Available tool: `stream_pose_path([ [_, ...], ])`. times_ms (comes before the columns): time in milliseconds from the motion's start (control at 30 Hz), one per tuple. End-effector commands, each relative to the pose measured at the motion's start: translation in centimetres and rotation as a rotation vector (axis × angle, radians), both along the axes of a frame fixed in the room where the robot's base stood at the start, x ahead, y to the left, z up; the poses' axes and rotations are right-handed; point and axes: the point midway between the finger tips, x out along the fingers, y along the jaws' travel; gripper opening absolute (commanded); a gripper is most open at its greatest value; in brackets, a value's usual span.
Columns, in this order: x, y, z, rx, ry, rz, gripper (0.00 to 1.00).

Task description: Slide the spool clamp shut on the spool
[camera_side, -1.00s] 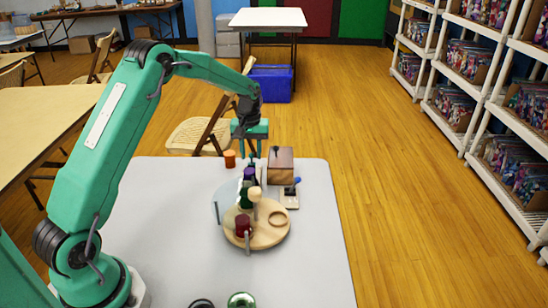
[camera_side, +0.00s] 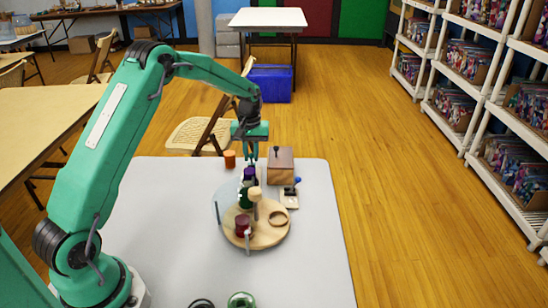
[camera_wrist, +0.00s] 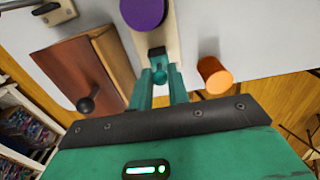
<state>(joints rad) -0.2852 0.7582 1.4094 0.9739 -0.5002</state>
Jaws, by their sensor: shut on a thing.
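A purple spool (camera_wrist: 143,12) sits at the top of the wrist view, over a pale strip (camera_wrist: 173,30). Just below the spool, a small dark block of the spool clamp (camera_wrist: 156,52) lies on the strip, with a small gap between them. In the side view, my gripper (camera_side: 251,161) points down just behind the purple spool (camera_side: 249,174). The fingers and spools hide most of the clamp there.
A wooden box (camera_side: 281,166) with a dark knob stands right of my gripper, and an orange spool (camera_side: 230,159) stands left. A round wooden board (camera_side: 270,232) with a dark red spool (camera_side: 242,225) and a wooden peg lies nearer the camera. The table's right front is clear.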

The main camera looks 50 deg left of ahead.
Motion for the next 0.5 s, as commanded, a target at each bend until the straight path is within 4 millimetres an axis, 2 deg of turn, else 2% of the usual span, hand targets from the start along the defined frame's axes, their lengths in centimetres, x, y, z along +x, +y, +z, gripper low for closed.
stream_pose_path([
  [500, -1.6, -1.6, 0.1, 0.000, 0.000, 0.000, 0.00],
])
